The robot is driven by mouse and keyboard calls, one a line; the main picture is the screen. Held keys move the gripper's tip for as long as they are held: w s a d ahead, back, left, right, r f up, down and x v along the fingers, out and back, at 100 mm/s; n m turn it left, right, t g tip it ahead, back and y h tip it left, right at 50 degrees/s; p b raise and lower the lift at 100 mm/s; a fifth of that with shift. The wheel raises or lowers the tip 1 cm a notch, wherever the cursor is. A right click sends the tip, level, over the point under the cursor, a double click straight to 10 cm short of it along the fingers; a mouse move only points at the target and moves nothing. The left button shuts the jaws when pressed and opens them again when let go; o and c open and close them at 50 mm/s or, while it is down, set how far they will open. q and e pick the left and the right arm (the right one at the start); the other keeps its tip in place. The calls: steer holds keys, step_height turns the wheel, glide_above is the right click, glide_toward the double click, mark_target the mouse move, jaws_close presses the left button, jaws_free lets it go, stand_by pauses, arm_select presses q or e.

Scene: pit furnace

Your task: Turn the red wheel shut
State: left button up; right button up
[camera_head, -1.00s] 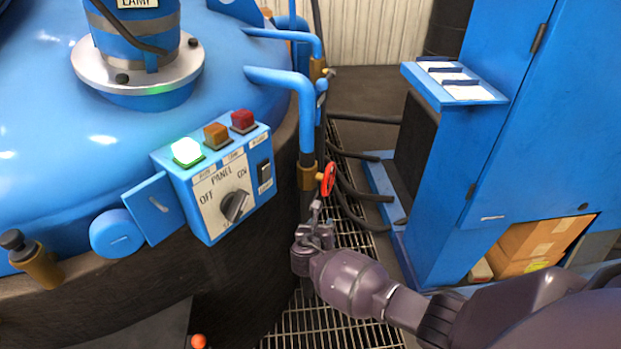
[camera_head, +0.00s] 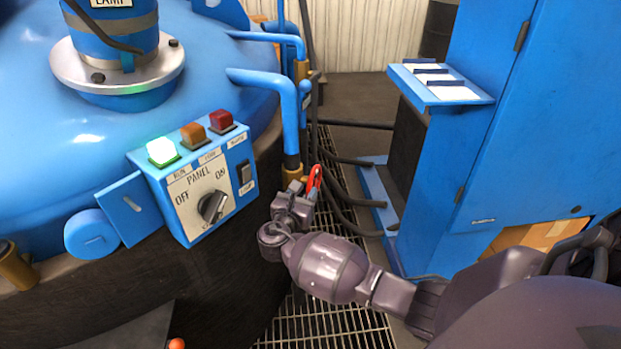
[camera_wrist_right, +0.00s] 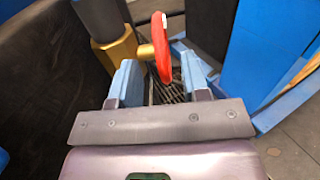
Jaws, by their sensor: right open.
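The red wheel (camera_head: 315,180) sits on a brass valve (camera_head: 294,172) at the foot of a blue pipe (camera_head: 290,125). In the head view I see it nearly edge-on, its lower part hidden by my right gripper (camera_head: 304,190). In the right wrist view the red wheel (camera_wrist_right: 162,48) stands upright, edge towards me, beside the brass fitting (camera_wrist_right: 122,48). The two blue fingers of my right gripper (camera_wrist_right: 161,72) are apart, with the wheel's lower rim in line with the gap between them. Contact cannot be told. My left gripper is out of view.
The panel box (camera_head: 205,185) with a lit green lamp and a knob is left of my right gripper. A blue cabinet (camera_head: 530,120) stands to the right. Black hoses (camera_head: 350,195) run over the floor grating (camera_head: 325,325) behind the wheel.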

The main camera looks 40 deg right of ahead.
mark_target(309, 182)
steer(key=b+x, duration=0.1)
steer(key=x, duration=0.4)
steer(key=shift+w+d+f, duration=0.15)
steer(key=shift+f, duration=0.05)
steer(key=shift+x, duration=0.75)
steer(key=shift+w+r, duration=0.1)
steer(key=shift+r, duration=0.05)
